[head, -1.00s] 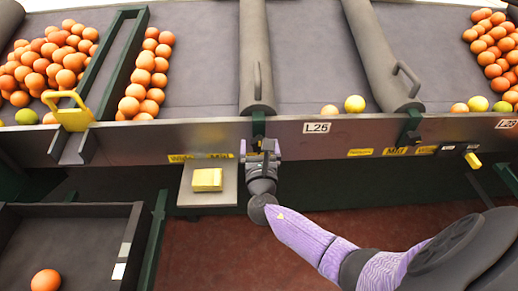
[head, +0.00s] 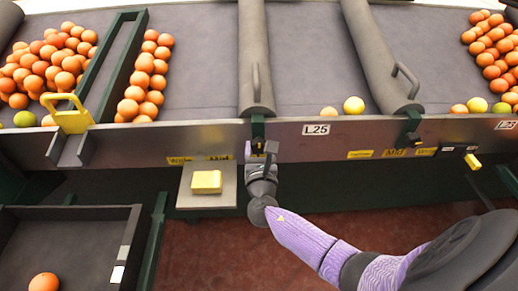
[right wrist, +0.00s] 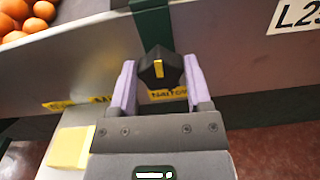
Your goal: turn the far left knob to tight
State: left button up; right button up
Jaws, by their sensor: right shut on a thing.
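The far left knob (right wrist: 159,66) is black with a yellow pointer line, on the metal front rail. In the right wrist view it sits between the purple fingers of my right gripper (right wrist: 160,88), which is shut on it. The pointer looks nearly upright in that view. A yellow label (right wrist: 167,94) below the knob seems to read "Narrow". In the head view my right gripper (head: 259,150) covers most of the knob. Yellow labels "Wide" and "Mid" (head: 219,158) show left of it. My left gripper is not in view.
A plate with a yellow block (head: 207,181) juts out just left of my right gripper. Another knob (head: 411,137) is on the rail to the right. Oranges (head: 55,62) lie on the belts behind. A dark bin (head: 75,212) stands front left.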

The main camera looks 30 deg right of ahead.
jog(key=m+b, duration=0.1)
jog(key=m, duration=0.3)
jog(key=shift+s+f+b, duration=0.1)
jog(key=shift+f+b, duration=0.1)
jog(key=shift+b, duration=0.15)
jog(key=m+b, duration=0.2)
jog(key=m, duration=0.2)
jog(key=shift+d+f+m, duration=0.1)
jog(key=shift+d+m, duration=0.05)
jog(key=shift+m, duration=0.15)
jog(key=m+b, duration=0.1)
jog(key=m, duration=0.2)
jog(key=shift+s+f+m+b, duration=0.1)
jog(key=shift+m+b, duration=0.2)
jog(key=shift+b, duration=0.1)
jog(key=m+b, duration=0.1)
jog(key=m, duration=0.2)
jog(key=shift+m, duration=0.3)
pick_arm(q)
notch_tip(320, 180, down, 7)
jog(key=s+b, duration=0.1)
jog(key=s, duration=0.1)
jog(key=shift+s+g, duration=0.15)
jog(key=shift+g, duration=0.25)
pick_arm(e)
jog(key=shift+m, duration=0.5)
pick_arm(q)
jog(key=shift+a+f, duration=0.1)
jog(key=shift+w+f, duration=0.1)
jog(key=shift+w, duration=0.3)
